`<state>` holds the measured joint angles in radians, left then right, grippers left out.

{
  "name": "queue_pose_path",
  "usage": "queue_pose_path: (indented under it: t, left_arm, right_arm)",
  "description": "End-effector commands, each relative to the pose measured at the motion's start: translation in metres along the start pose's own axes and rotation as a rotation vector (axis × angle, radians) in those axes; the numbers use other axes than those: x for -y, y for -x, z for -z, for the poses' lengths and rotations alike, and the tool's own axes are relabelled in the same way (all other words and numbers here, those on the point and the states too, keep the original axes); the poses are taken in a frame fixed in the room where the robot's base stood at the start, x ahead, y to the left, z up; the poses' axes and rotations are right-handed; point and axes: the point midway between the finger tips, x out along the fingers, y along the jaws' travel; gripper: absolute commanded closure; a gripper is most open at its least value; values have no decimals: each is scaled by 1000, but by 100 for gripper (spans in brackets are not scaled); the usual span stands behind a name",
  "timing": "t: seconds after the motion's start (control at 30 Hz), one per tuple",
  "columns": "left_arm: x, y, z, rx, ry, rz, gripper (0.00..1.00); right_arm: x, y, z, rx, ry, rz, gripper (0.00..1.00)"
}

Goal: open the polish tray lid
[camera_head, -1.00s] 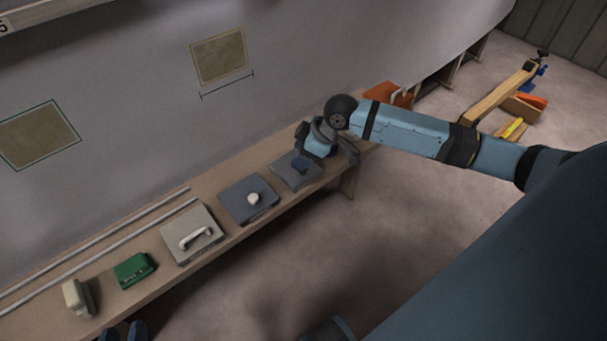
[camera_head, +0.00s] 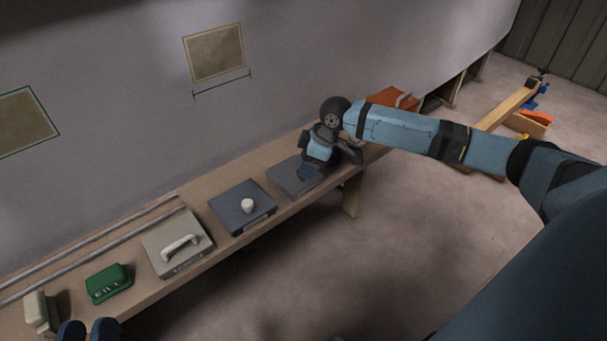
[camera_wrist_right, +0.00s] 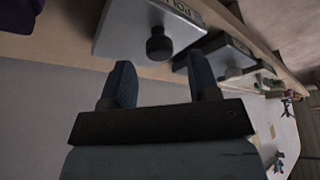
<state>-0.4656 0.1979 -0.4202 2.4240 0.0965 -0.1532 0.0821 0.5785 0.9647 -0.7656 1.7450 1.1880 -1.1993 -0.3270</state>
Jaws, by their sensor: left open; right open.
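The polish tray is a flat grey lidded box on the bench; in the head view its lid (camera_head: 284,176) shows partly, behind my right gripper. In the right wrist view the lid (camera_wrist_right: 125,28) carries a round black knob (camera_wrist_right: 160,46), and part of a label reading "POL" shows on its edge. My right gripper (camera_head: 310,171) is over the tray's right part, open and empty. In the wrist view its two fingers (camera_wrist_right: 163,75) are spread to either side of the knob's line, with the knob just beyond the tips. My left gripper (camera_head: 88,330) is open at the bottom left edge, near the bench front.
Left along the bench stand a dark grey box with a white knob (camera_head: 240,212), a beige box with an arched handle (camera_head: 165,236), a green box (camera_head: 108,283) and a cream item (camera_head: 38,310). An orange box (camera_head: 388,98) stands right of my gripper. The floor in front is clear.

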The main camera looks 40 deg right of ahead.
Motion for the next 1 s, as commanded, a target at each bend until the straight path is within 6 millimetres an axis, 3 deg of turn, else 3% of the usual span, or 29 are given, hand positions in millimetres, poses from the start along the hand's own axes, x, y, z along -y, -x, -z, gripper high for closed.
queue_pose_path:
  t: [0.03, 0.2, 0.57, 0.8, 1.0]
  left_arm:
    - [0, 0, -3, -4, 2, -5, 57]
    - [1, 0, -10, 25, 6, -6, 57]
    - [1, 0, -11, 33, 7, -7, 57]
    - [1, 0, -12, 33, 7, -7, 57]
    - [0, -1, -6, 36, 2, -6, 57]
  right_arm:
    - [0, -11, 0, -1, 0, 2, 45]
    - [0, -25, 0, -1, 0, 0, 45]
    - [0, -29, 0, -1, 0, 0, 45]
    - [0, -29, 0, -1, 0, 0, 100]
    - [-4, -28, 6, -2, -2, 0, 100]
